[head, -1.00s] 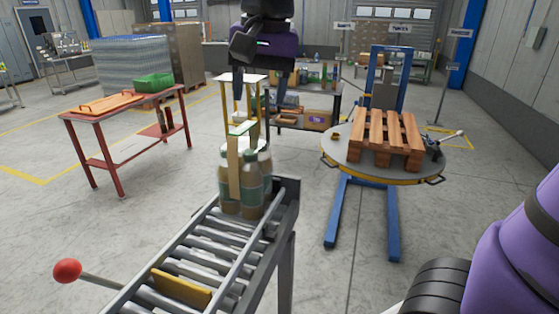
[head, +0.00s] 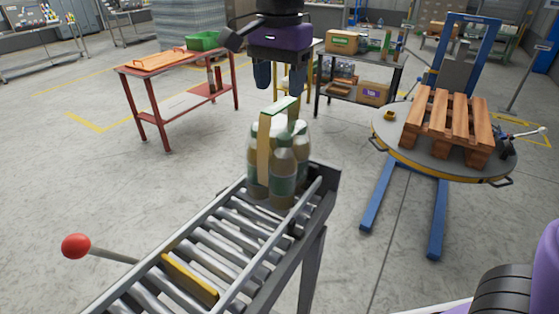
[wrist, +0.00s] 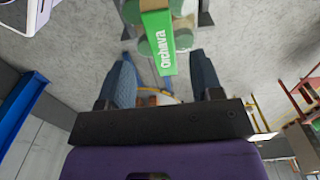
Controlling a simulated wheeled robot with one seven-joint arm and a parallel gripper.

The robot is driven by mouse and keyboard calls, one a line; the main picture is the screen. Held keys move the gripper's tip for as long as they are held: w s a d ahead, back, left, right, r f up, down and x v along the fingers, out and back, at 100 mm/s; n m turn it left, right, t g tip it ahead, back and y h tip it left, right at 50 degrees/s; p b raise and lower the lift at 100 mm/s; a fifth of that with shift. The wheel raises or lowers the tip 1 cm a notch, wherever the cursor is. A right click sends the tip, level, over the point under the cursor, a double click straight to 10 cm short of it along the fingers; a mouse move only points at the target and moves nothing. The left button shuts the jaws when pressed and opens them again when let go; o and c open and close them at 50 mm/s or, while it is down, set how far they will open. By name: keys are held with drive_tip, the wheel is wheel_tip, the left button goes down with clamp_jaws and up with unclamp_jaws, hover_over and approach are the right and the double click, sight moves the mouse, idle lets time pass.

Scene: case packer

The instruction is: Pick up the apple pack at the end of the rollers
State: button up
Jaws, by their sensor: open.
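The apple pack (head: 282,167) is a group of bottles with green labels and a tan and green carrier handle. It stands upright at the far end of the rollers (head: 215,240). In the wrist view its green handle top (wrist: 158,42), marked "Orchava", lies ahead of the fingers. My gripper (head: 278,80) is open and empty, above the pack and apart from it, fingers pointing down. In the wrist view my gripper (wrist: 162,80) has its two fingers on either side of the handle's line.
A yellow bar (head: 190,278) crosses the rollers nearer me, and a red-knobbed lever (head: 76,246) sticks out at the left. A wooden pallet (head: 448,122) rests on a round turntable (head: 390,140) at right. A red table (head: 150,72) stands behind left.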

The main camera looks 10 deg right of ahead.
sight(278, 105)
drive_tip(key=shift+a+f, duration=0.1)
drive_tip(key=shift+f, duration=2.55)
clamp_jaws()
